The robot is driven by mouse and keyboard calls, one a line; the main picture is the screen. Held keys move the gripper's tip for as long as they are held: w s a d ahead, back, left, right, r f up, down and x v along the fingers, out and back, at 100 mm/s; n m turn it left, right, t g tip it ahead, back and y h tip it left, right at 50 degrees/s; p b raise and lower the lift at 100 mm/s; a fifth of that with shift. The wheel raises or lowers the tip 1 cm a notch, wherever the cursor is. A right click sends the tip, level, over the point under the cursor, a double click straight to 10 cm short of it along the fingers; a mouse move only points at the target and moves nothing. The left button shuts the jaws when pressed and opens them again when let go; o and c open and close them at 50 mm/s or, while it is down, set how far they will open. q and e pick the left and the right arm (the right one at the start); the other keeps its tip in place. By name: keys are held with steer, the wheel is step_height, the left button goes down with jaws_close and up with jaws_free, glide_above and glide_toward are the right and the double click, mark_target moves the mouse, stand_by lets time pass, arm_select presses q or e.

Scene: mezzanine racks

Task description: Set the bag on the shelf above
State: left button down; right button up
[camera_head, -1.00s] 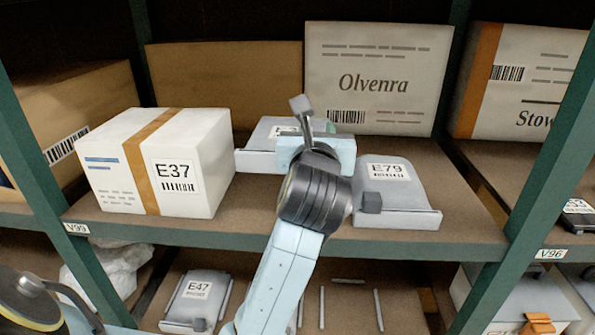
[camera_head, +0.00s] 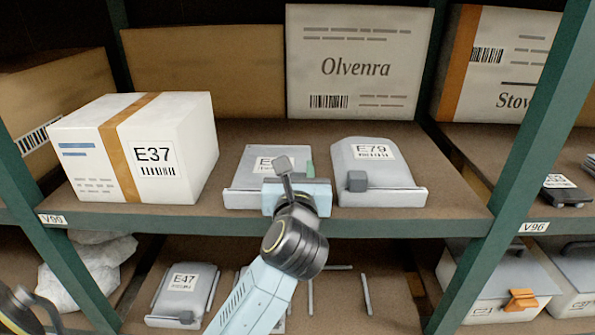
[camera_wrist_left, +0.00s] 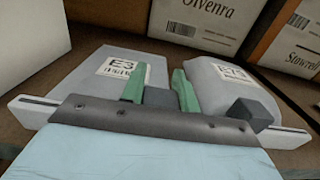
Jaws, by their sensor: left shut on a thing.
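My left gripper (camera_head: 296,178) reaches in from below, in front of the upper shelf (camera_head: 430,160). Its green fingers (camera_wrist_left: 160,92) are shut on the dark grey block at the front of a grey bag (camera_head: 252,165). The bag's label starts with E3; the rest is hidden in the head view and hard to read in the wrist view (camera_wrist_left: 85,75). The bag is at the upper shelf, its front lip near the shelf edge, and looks level with the neighbouring bag. I cannot tell whether it bears fully on the shelf. My right gripper is not in view.
A similar grey bag E79 (camera_head: 372,175) sits close on the right. White box E37 (camera_head: 185,150) stands left. The Olvenra box (camera_head: 355,60) and a brown box (camera_head: 205,75) stand behind. Below, bag E47 (camera_head: 182,297) lies on the lower shelf (camera_head: 340,310). Green posts (camera_head: 510,170) flank the bay.

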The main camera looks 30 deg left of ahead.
arm_select(q)
steer(key=c, duration=1.5)
jaws_free()
steer(key=shift+f, duration=0.2)
steer(key=o, duration=0.4)
steer(key=shift+r, duration=0.1)
steer(key=shift+o, duration=0.2)
steer(key=shift+r, duration=0.2)
steer(key=b+v, duration=0.1)
steer(key=v, duration=1.1)
steer(key=shift+d, duration=0.1)
